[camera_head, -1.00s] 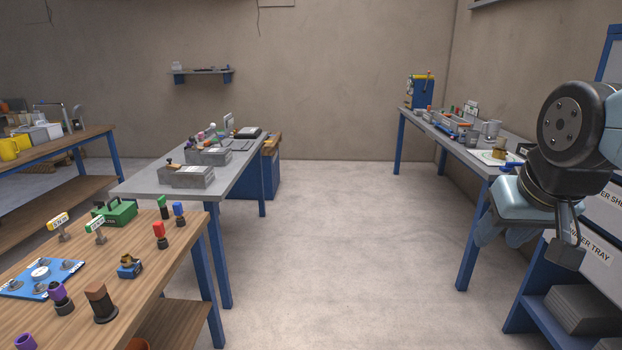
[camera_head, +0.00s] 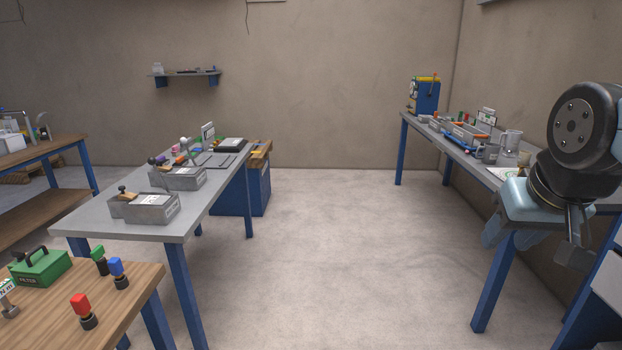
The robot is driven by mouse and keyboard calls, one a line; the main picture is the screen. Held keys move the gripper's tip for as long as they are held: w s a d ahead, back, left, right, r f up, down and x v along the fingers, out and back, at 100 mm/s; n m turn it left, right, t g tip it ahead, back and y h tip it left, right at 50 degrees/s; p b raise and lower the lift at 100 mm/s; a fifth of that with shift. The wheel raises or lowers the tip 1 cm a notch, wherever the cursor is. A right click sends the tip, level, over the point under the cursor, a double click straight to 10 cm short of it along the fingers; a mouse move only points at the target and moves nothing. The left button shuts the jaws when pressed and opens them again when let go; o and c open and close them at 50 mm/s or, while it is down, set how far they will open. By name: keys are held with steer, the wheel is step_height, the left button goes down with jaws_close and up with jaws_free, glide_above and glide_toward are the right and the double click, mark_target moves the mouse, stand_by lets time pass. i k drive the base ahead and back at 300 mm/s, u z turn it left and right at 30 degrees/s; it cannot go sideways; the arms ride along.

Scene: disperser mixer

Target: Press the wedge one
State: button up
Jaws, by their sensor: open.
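I cannot tell for sure which thing is the wedge one. Small upright pieces with coloured tops stand on the wooden table at lower left: a red one (camera_head: 81,304), a blue one (camera_head: 117,269) and a green one (camera_head: 99,257), each on a dark base. Their exact top shapes are too small to tell. My gripper (camera_head: 574,250) hangs at the right edge below my dark wrist, open, far from these pieces, and nothing shows in it.
A green box (camera_head: 42,267) stands on the wooden table (camera_head: 110,315). Behind it is a grey table (camera_head: 90,222) with grey bins (camera_head: 145,208). A right-hand bench (camera_head: 470,160) carries trays and a blue machine (camera_head: 425,97). The middle floor (camera_head: 340,260) is clear.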

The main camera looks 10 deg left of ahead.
mark_target(123, 196)
steer(key=z, duration=0.05)
steer(key=i, duration=2.1)
steer(key=u, duration=2.25)
steer(key=i, duration=1.7)
